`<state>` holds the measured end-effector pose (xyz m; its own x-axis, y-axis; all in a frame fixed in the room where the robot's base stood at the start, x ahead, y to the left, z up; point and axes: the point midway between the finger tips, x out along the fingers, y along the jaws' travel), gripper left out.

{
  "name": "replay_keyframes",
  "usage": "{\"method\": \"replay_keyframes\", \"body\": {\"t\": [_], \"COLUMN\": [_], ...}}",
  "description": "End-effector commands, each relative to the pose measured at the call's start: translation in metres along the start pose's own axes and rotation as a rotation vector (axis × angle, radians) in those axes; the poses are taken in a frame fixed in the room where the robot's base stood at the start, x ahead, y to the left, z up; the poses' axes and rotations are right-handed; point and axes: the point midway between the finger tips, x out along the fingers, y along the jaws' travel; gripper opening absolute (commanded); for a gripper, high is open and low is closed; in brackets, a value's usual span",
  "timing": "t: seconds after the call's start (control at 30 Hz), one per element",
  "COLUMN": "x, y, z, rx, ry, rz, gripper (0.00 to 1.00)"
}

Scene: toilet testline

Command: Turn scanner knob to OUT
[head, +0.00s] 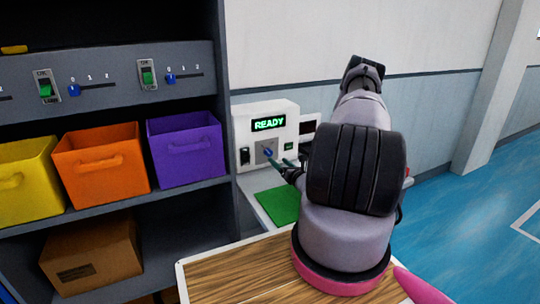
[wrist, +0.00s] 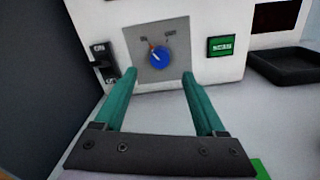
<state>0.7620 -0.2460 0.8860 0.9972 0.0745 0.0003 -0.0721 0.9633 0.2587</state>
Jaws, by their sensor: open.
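The scanner (head: 265,125) is a white box with a lit green READY display (head: 268,123) in the head view. Its blue knob (wrist: 160,57) sits on a grey square plate (wrist: 176,42) in the wrist view. An orange-red pointer on the knob aims up and left, toward the left one of two small labels that are too blurred to read. My gripper (wrist: 160,76) is open, with teal fingers either side of the knob's lower area and a gap between. Whether they touch the plate cannot be told. In the head view my gripper (head: 281,166) partly hides the knob area.
A black rocker switch (wrist: 103,62) is left of the knob, and a green button (wrist: 221,45) is right of it. A black tray (wrist: 285,68) lies farther right. A green mat (head: 280,204) lies before the scanner. Shelves with colored bins (head: 186,150) stand left.

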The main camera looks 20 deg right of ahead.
Motion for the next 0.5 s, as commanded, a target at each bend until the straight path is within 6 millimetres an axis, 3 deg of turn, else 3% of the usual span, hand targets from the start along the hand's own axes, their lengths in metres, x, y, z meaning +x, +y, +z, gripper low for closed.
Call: {"method": "replay_keyframes", "body": {"t": [0.2,0.5], "x": [0.043,0.073], "y": [0.001,0.000], "z": [0.001,0.000], "rx": [-0.003,-0.001], "ry": [-0.002,-0.001], "rz": [0.002,0.001], "gripper": [0.73,0.73]}}
